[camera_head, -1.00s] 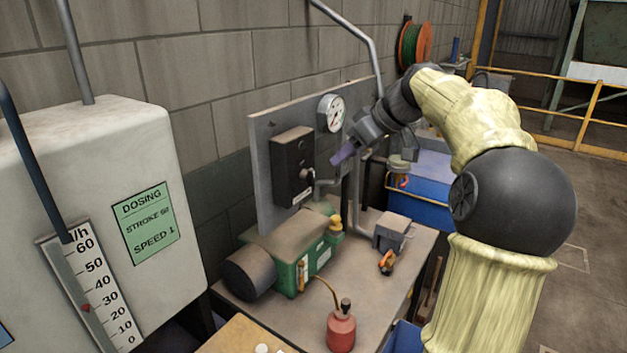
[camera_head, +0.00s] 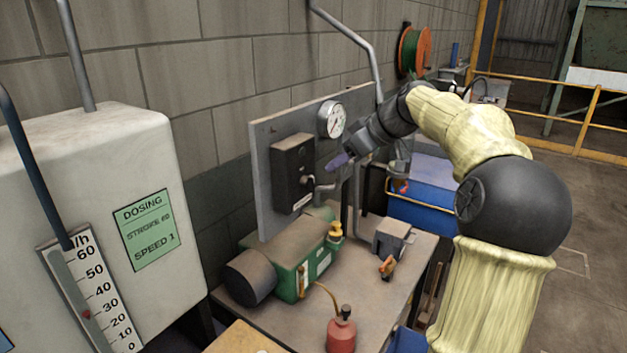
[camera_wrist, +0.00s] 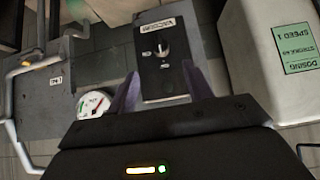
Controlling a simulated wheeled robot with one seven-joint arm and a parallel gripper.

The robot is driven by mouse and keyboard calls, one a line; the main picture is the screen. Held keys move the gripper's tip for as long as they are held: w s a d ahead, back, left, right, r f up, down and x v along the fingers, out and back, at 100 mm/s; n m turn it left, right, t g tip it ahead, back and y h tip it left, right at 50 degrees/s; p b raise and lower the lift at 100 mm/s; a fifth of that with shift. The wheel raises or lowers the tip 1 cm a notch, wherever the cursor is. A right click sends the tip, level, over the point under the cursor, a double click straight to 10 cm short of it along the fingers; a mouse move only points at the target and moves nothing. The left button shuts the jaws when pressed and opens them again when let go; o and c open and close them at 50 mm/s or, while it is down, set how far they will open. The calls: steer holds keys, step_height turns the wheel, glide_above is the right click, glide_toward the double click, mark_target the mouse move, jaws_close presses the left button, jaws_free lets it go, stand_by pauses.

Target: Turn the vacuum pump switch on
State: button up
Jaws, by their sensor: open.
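The vacuum pump switch is a dark box (camera_head: 288,185) on a grey upright panel (camera_head: 262,150), with a small knob (camera_head: 305,181) on its front. In the wrist view the box face (camera_wrist: 172,82) appears upside down, with a white label at its top and a pale-marked knob (camera_wrist: 163,50) between two small labels. I cannot read the knob's setting. My gripper (camera_head: 338,161) is open and empty, in front of and to the right of the box, apart from it. In the wrist view its purple fingers (camera_wrist: 160,72) stand on either side of the box face, with the knob beyond their tips.
A round gauge (camera_head: 332,119) sits on the panel above and right of the box. A green pump (camera_head: 312,265) and a red oil can (camera_head: 341,332) stand on the bench below. Pipes run right of the panel. A white dosing tank (camera_head: 100,160) stands left.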

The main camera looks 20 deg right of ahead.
mark_target(314, 181)
steer(key=p+x, duration=0.2)
steer(key=x, duration=0.9)
steer(key=shift+w+a+f, duration=0.15)
steer(key=shift+w+f, duration=0.1)
steer(key=c, duration=1)
